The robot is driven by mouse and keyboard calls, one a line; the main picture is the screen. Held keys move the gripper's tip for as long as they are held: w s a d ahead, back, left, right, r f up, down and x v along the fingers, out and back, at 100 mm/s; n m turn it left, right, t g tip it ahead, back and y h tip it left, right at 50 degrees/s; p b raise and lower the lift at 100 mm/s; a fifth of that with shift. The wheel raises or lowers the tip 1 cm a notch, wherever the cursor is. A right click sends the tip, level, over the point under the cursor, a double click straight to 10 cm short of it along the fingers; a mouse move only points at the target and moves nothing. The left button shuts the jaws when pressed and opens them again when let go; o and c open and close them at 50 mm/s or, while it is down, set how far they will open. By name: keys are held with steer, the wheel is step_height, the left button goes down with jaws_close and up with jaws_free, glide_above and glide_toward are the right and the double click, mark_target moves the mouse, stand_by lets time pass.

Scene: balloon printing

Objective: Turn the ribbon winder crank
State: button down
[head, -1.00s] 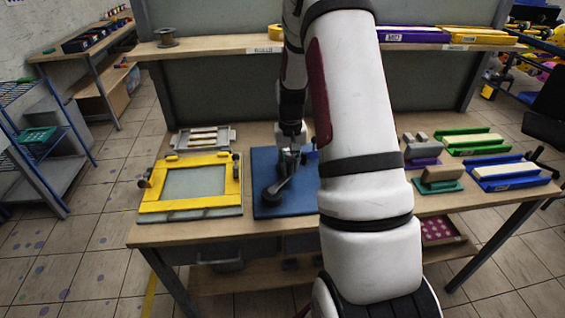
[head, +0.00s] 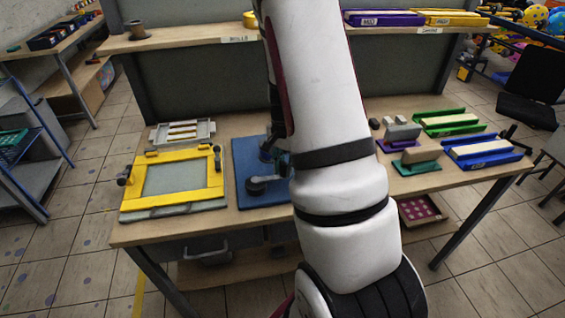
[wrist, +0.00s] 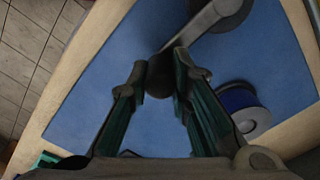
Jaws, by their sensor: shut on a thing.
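The ribbon winder stands on a blue mat (head: 246,196) on the workbench. In the wrist view its dark grey crank arm (wrist: 200,24) runs from a round hub (wrist: 232,10) at the top down to a dark knob (wrist: 160,76). My gripper (wrist: 161,80) is shut on this knob, with a fingertip on each side. A blue ribbon spool (wrist: 242,108) with a pale rim lies to the right of the fingers. In the head view part of the winder (head: 262,184) shows left of my arm, which hides my gripper and the rest.
A yellow-framed printing screen (head: 170,184) lies left of the mat. Green, purple and blue trays (head: 482,150) with blocks stand at the right. A shelf (head: 190,42) crosses behind the bench.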

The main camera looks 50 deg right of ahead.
steer(key=shift+s+a+m, duration=0.15)
steer(key=shift+s+m, duration=0.1)
steer(key=shift+m, duration=0.15)
steer(key=c, duration=1.4)
jaws_free()
steer(key=shift+c, duration=0.2)
step_height(320, 180, up, 12)
